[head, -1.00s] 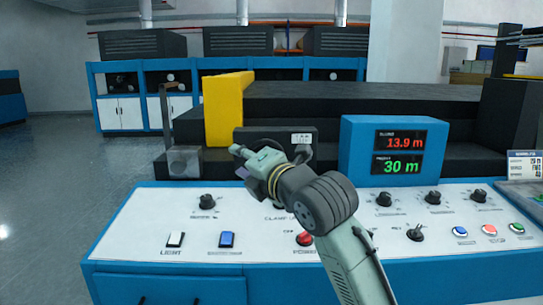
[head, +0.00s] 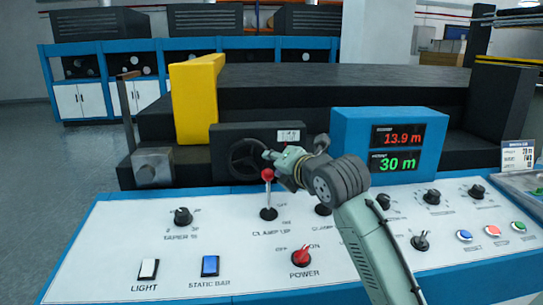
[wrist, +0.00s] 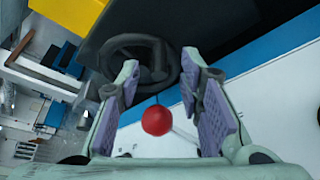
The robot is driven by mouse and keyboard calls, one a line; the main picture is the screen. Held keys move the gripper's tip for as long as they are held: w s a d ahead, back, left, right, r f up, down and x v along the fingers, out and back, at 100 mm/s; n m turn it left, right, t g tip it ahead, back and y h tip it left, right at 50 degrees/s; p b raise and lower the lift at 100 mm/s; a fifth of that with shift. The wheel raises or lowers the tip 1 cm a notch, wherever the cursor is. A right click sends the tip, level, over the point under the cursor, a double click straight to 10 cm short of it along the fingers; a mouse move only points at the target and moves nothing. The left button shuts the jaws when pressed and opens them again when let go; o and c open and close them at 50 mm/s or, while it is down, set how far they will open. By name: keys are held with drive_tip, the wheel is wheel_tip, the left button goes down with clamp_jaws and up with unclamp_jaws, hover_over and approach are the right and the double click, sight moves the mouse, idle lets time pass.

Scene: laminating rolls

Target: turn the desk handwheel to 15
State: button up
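The desk handwheel (head: 250,160) is a dark spoked wheel on the front of a black box, with a small white label (head: 288,135) above it. In the wrist view the handwheel (wrist: 137,62) lies beyond my fingers, near the middle top. My gripper (head: 283,165) is just right of the wheel in the head view and partly covers its right side. In the wrist view my gripper (wrist: 165,95) is open, with purple pads apart and nothing clasped. The red ball (wrist: 157,120) of the clamp lever (head: 268,190) shows between the fingers.
The display box (head: 388,143) reads 13.9 m in red and 30 m in green. The white panel (head: 150,235) carries the red power knob (head: 301,258), several dark knobs and coloured buttons. A yellow bracket (head: 195,100) stands left of the wheel.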

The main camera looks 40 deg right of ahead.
sight(272, 162)
drive_tip(key=shift+p+x, duration=0.35)
drive_tip(key=shift+x, duration=1.3)
clamp_jaws()
